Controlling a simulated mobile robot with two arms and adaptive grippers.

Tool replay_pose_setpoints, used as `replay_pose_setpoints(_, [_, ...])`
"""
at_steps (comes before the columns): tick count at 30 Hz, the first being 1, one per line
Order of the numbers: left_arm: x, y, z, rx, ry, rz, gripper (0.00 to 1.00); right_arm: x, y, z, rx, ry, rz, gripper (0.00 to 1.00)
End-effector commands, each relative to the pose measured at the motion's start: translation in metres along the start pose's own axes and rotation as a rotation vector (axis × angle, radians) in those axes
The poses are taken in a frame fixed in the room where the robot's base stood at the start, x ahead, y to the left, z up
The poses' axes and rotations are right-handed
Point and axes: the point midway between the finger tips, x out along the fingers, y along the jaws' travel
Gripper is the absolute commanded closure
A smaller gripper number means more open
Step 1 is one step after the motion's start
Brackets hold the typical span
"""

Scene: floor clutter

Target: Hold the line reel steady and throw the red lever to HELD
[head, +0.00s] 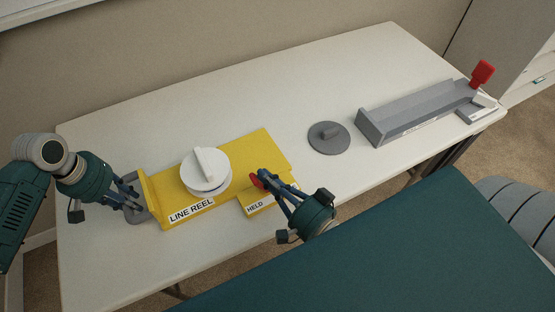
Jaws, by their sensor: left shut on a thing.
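The line reel (268,146) is a yellow unit lying on the table, with a white round knob on top and a "LINE REEL" label on its front edge. My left gripper (136,196) is shut on the line reel at its left end, around the grey handle there. The red lever (256,181) is at the right part of the reel, by the "HELD" label. My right gripper (268,182) is at the red lever, its fingers partly covering it. I cannot tell whether they are closed on it.
A long grey tray-like unit (415,113) with another red lever (483,73) stands at the right end of the white table (230,105). The back of the table is clear.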

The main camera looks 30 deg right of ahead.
Motion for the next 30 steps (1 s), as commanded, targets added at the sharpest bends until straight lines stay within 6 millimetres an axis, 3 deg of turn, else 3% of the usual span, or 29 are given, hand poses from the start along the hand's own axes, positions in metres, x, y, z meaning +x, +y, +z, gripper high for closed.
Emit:
replay_pose_setpoints(8, [0.007, 0.0, 0.006, 0.002, -0.015, -0.002, 1.0, -0.017, -0.005, -0.038, -0.002, -0.002, 0.002, 1.0])
replay_pose_setpoints(18, [0.007, -0.001, 0.005, 0.002, -0.015, -0.003, 1.0, -0.088, -0.008, -0.036, 0.0, 0.0, 0.002, 1.0])
replay_pose_setpoints(24, [0.007, -0.001, 0.005, 0.002, -0.015, -0.004, 1.0, -0.107, -0.009, -0.037, -0.002, 0.002, -0.001, 1.0])
replay_pose_setpoints(30, [0.007, -0.001, 0.005, 0.001, -0.015, -0.005, 1.0, -0.111, -0.01, -0.037, -0.002, 0.003, -0.002, 1.0])
